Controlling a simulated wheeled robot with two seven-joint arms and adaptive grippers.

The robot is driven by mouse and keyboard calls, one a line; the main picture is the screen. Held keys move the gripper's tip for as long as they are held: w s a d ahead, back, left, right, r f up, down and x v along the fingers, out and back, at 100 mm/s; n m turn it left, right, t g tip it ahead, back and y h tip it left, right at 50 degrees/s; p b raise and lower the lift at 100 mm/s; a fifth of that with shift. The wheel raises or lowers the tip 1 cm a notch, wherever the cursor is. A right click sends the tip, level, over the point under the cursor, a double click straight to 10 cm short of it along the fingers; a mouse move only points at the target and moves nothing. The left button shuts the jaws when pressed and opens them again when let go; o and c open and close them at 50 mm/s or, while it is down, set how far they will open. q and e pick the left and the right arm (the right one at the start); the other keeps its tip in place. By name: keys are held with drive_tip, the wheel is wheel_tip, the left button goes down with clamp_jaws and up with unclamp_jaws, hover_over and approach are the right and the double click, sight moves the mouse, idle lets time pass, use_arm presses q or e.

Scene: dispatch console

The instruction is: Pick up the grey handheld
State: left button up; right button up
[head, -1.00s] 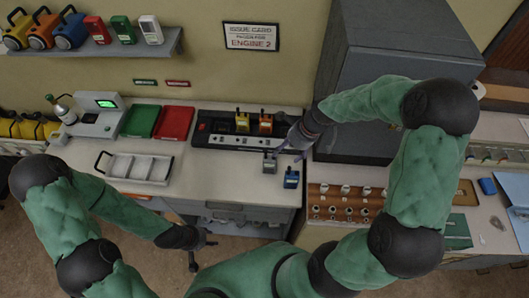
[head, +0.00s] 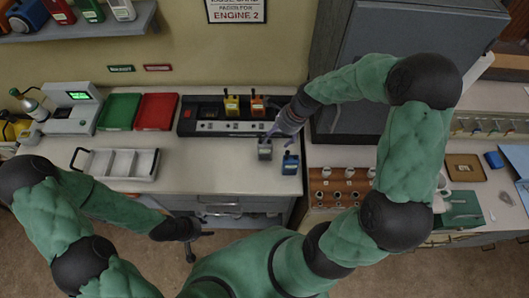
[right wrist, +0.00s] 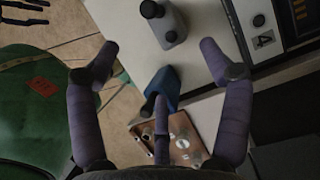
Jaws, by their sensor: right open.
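The grey handheld (head: 265,152) stands on the console desk near its front edge. It also shows at the top of the right wrist view (right wrist: 168,25), ahead of my fingers. My right gripper (head: 275,136) is just above and behind it in the head view. In the right wrist view my right gripper (right wrist: 160,60) has its fingers spread wide, with nothing between them at the tips. A blue handheld (head: 290,163) stands just right of the grey one; it lies nearer my palm in the wrist view (right wrist: 166,84). My left gripper (head: 201,235) is low in front of the desk, empty, its fingers apart.
A white divided tray (head: 118,165), green tray (head: 119,111) and red tray (head: 156,113) lie to the left. A grey cabinet (head: 400,50) and a wooden knob rack (head: 338,187) are to the right.

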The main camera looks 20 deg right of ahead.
sight(268, 145)
drive_tip(key=x, duration=0.6)
drive_tip(key=shift+w+a+f+b, duration=0.1)
drive_tip(key=shift+f+b, duration=0.2)
drive_tip(key=shift+f, duration=0.1)
drive_tip(key=x, duration=0.4)
drive_tip(key=shift+w+f, duration=0.15)
drive_tip(key=shift+w, duration=0.05)
drive_tip(key=c, duration=1.5)
